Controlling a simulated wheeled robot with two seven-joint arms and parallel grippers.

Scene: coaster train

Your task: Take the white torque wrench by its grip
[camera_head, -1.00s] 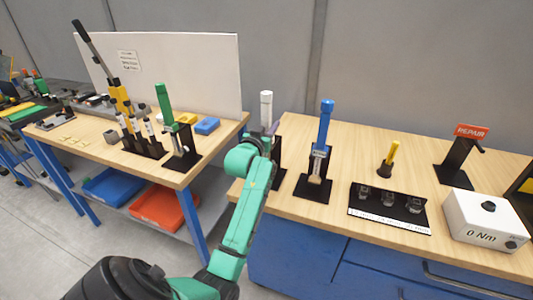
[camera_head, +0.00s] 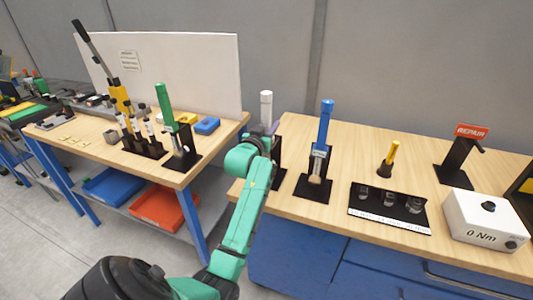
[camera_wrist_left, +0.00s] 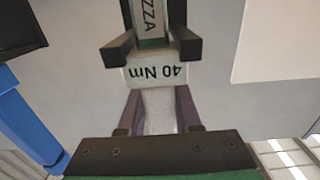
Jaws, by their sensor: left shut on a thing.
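The white torque wrench (camera_head: 266,106) stands upright in a black stand (camera_head: 278,170) at the left end of the right bench. My left gripper (camera_head: 269,130) is at the wrench, below its white top end, and my green arm hides much of its lower part. In the left wrist view, the two grey fingers (camera_wrist_left: 159,98) are shut on either side of the pale grip (camera_wrist_left: 158,118). A white label reading "40 Nm" (camera_wrist_left: 155,75) sits just beyond the fingers, upside down. My right gripper is not in view.
A blue wrench (camera_head: 326,122) in its own black stand is close to the right. A green wrench (camera_head: 165,105) stands on the left bench. A socket tray (camera_head: 388,207), a yellow-handled tool (camera_head: 392,153) and a white 0 Nm box (camera_head: 485,218) are farther right.

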